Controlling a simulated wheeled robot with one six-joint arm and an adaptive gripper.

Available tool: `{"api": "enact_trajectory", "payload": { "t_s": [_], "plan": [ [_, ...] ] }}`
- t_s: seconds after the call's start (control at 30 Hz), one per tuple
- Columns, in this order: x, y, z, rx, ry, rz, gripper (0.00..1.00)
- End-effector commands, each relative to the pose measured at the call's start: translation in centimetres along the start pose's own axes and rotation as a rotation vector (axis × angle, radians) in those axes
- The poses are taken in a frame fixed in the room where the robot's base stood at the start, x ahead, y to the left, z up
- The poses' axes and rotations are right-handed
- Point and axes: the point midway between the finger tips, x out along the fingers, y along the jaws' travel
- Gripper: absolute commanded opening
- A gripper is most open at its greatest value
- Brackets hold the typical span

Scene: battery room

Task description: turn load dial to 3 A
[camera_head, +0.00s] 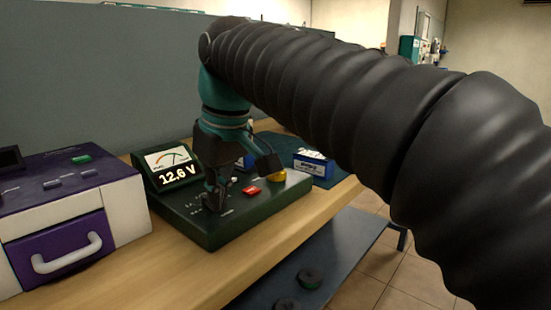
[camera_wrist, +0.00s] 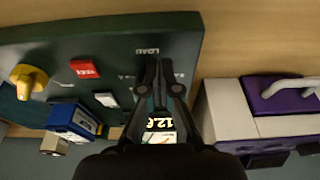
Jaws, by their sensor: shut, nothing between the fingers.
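The dark green tester (camera_head: 270,212) stands on the wooden bench, its display (camera_head: 179,174) reading 12.6 V. My gripper (camera_head: 214,203) is shut and empty, pointing down at the left part of the tester's top. In the wrist view its fingertips (camera_wrist: 158,68) are together beside the word LOAD on the panel (camera_wrist: 140,28). The load dial itself is hidden by the fingers, so I cannot tell its setting or whether I touch it. Small scale marks show on both sides of the fingers, too small to read surely.
A red button (camera_head: 251,191) and yellow knob (camera_head: 278,176) are on the tester; a white switch (camera_wrist: 106,99) shows too. A blue battery (camera_head: 313,162) stands behind. A purple and white unit (camera_head: 125,205) is close on the left. The bench front (camera_head: 285,232) is clear.

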Motion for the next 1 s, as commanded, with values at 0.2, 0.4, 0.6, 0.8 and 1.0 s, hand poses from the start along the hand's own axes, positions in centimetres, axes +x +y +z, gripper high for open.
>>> {"api": "enact_trajectory", "payload": {
  "t_s": [0.2, 0.4, 0.6, 0.8, 1.0],
  "plan": [
    [-0.2, -0.1, 0.2, -0.001, 0.006, 0.0, 0.0],
    [-0.4, -0.2, 0.6, 0.001, 0.004, 0.001, 0.0],
    [-2.1, -0.2, 0.1, 0.001, 0.004, 0.001, 0.0],
    [-4.1, -0.2, -0.4, 0.001, 0.003, 0.001, 0.0],
    [-5.7, -0.2, -0.8, 0.001, 0.003, 0.001, 0.0]
  ]
}}
